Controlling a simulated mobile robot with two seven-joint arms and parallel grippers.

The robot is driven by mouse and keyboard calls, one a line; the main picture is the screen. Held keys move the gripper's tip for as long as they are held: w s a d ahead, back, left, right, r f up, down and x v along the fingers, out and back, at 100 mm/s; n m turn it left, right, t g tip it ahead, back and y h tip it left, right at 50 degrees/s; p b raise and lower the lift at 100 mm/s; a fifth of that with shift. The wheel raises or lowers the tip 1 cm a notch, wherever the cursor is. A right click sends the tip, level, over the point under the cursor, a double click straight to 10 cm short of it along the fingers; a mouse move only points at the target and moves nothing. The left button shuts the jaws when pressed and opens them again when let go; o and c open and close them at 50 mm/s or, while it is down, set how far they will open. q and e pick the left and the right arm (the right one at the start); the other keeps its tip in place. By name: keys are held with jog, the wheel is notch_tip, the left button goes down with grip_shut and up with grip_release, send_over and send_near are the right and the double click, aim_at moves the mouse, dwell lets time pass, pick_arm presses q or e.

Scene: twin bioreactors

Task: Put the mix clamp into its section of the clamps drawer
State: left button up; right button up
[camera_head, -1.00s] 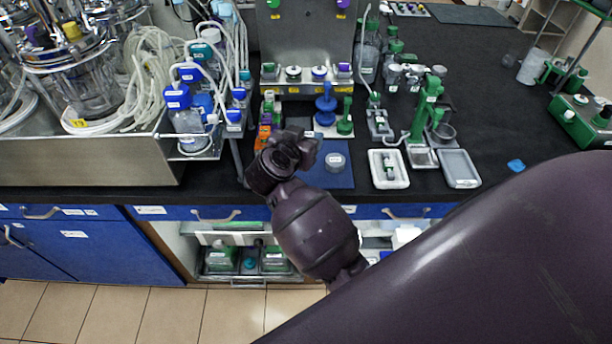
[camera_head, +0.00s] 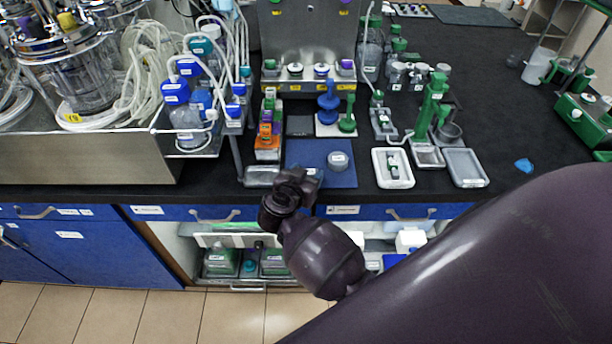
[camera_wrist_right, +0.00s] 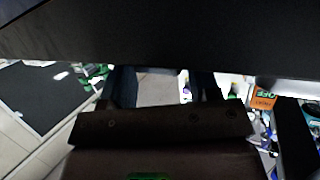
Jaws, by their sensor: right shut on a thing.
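My right gripper (camera_head: 298,178) is over the front edge of the blue mat, at the bench's front edge. In the right wrist view its two dark fingers (camera_wrist_right: 165,88) stand apart with a pale area between them. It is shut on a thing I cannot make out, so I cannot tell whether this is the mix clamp. A row of coloured clamps (camera_head: 267,130), orange at its near end, stands on the bench left of the mat. Blue drawer fronts (camera_head: 180,213) run under the bench top and look shut. Which is the clamps drawer is unclear. My left gripper is not in view.
The blue mat (camera_head: 345,179) holds a small round container (camera_head: 337,160). White and grey trays (camera_head: 393,182) (camera_head: 465,168) lie to its right. Bottles and tubing (camera_head: 190,110) crowd the left. Open shelves (camera_head: 225,262) with bottles are below the drawers.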

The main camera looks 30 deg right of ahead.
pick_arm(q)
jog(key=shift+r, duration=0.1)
pick_arm(e)
jog(key=shift+f, duration=0.15)
jog(key=o, duration=0.9)
